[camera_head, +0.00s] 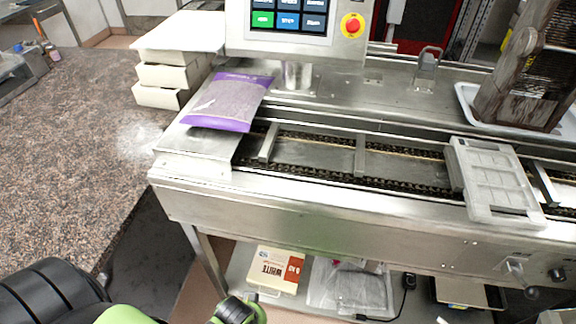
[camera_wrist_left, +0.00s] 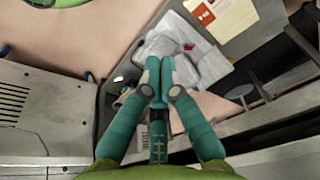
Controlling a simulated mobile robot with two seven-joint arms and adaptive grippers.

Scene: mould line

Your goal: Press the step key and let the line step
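The control panel (camera_head: 293,45) stands behind the line at top centre. Its touch screen has a green key (camera_head: 262,19), a blue key (camera_head: 287,20) and dark keys. The labels are too small to read surely, so I cannot tell which is the step key. The line's chain conveyor (camera_head: 310,152) runs left to right with cross bars, and a pale mould (camera_head: 495,180) lies on it at right. My left gripper (camera_wrist_left: 160,78) has its fingertips together with nothing between them, low and away from the panel. My right gripper is not in view.
A red emergency stop (camera_head: 352,25) sits on the panel's right side. A purple bag (camera_head: 228,102) lies at the line's left end, near stacked white boxes (camera_head: 165,75). A wooden rack (camera_head: 525,75) stands at right. The granite counter (camera_head: 75,140) is mostly clear.

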